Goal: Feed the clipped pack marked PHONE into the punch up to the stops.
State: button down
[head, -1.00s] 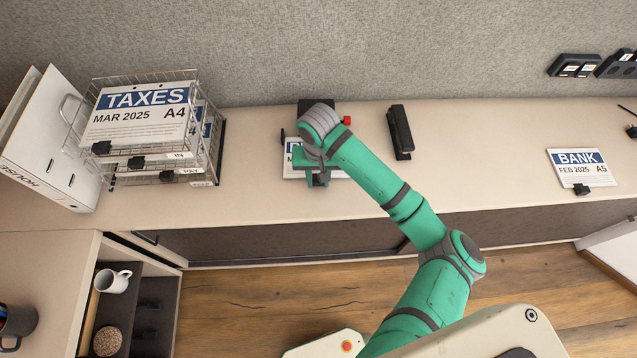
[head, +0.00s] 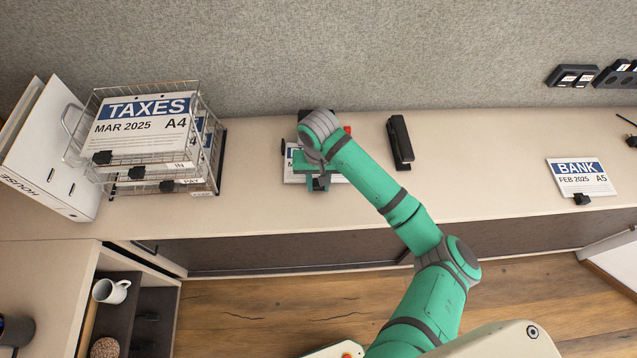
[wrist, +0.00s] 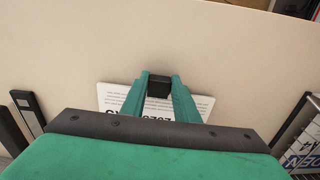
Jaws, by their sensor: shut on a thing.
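My gripper (head: 316,184) is shut on the black clip (wrist: 159,87) at the near edge of a white pack (head: 291,178). In the wrist view the pack (wrist: 113,96) shows between and beside the fingers, with an upside-down "2025" partly visible. Its title is hidden by my arm and gripper, so I cannot read PHONE. The pack lies level, at or just above the desk. The dark punch (head: 304,115) stands behind it by the wall, mostly covered by my arm, with a red part (head: 348,130) at its right. How far the pack's far edge reaches into the punch is hidden.
A black stapler (head: 400,142) stands to the right. A wire tray rack (head: 215,165) with the TAXES pack (head: 140,122) is at left, beside a white binder (head: 50,165). The BANK pack (head: 580,176) lies far right. The desk (head: 480,170) between stapler and BANK is clear.

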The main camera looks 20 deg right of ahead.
jog(key=shift+w+d, duration=0.1)
jog(key=shift+w, duration=0.35)
dwell(1.0)
jog(key=c, duration=1.3)
grip_release()
jog(key=shift+r, duration=0.1)
notch_tip(320, 180, up, 11)
jog(key=shift+f, duration=0.2)
